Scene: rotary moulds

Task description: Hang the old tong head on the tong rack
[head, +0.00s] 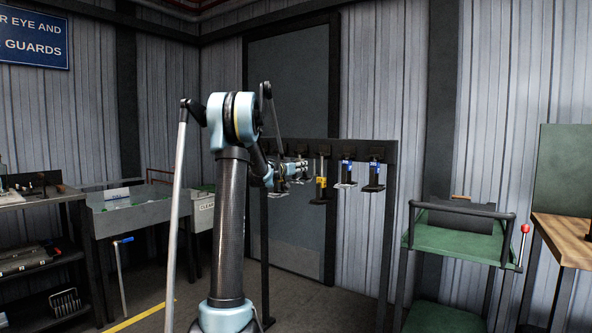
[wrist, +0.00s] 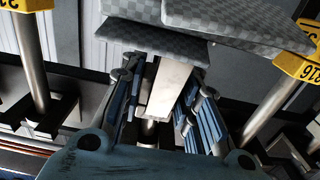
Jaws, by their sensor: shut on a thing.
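The tong rack (head: 387,220) is a dark frame with a row of holders along its top rail. My gripper (head: 298,172) is at the left part of the rack, below the rail. In the wrist view my gripper (wrist: 165,95) is shut on the pale flat shank of a tong head (wrist: 172,88), with grey checkered plates at its end. Whether this head touches a rack holder is hidden by the fingers. A yellow-collared tong head (head: 321,183) hangs just right of my gripper. In the wrist view, yellow collars (wrist: 297,68) flank the held head on both sides.
Two blue-collared tong heads (head: 346,172) (head: 373,176) hang further right on the rack. A green cart (head: 455,243) stands right of the rack, beside a wooden-topped bench (head: 565,238). A grey bin table (head: 140,217) and shelves are at the left.

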